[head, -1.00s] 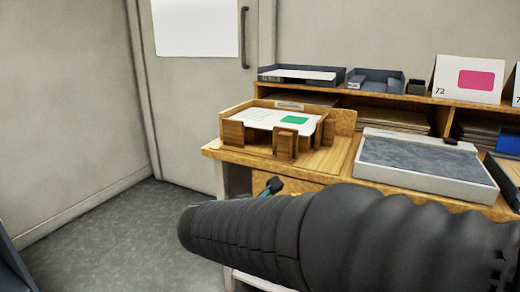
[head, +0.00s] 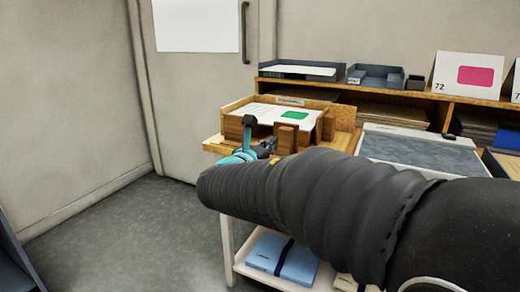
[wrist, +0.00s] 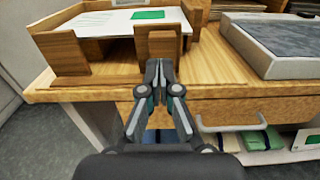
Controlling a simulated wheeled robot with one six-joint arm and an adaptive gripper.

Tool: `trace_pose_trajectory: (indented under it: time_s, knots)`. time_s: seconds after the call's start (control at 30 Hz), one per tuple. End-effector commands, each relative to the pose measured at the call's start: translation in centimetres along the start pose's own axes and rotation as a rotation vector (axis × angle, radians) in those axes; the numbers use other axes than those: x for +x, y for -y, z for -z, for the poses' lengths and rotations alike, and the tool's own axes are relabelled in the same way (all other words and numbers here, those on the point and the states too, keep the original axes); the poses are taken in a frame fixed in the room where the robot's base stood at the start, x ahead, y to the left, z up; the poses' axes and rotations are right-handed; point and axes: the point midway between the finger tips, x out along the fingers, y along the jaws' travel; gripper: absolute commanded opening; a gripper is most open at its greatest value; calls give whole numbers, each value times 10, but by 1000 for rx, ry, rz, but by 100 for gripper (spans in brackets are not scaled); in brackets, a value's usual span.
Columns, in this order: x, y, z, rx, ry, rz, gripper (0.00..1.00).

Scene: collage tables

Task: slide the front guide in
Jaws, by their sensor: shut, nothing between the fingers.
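The front guide, a small upright wooden block (head: 286,139), stands at the near side of a wooden jig (head: 232,127). It also shows in the wrist view (wrist: 162,44). A white sheet (head: 275,114) with a green patch lies in the jig behind the guide. My gripper (wrist: 157,64) is shut and empty, its fingertips close in front of the guide's near face in the wrist view. I cannot tell whether they touch it. In the head view my gripper (head: 268,146) is partly hidden by my arm.
A grey-topped tray (head: 372,130) stands right of the jig. Dark trays (head: 300,70) and a card marked 72 (head: 468,75) stand on the shelf above. A drawer with a metal handle (wrist: 231,127) is below the table edge. A blue packet (head: 284,258) lies on the lower shelf.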

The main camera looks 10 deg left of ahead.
Motion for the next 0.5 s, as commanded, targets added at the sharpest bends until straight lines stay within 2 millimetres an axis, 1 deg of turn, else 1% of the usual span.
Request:
trace_pose_trajectory:
  time_s: [0.03, 0.2, 0.33, 0.5]
  knots:
    - [11, 1, 0, 0, -1, 4, 0]
    - [38, 2, 0, -1, -1, 5, 0]
    - [52, 1, 0, -1, 0, 3, 0]
    - [61, 1, 0, 0, 0, 1, 0]
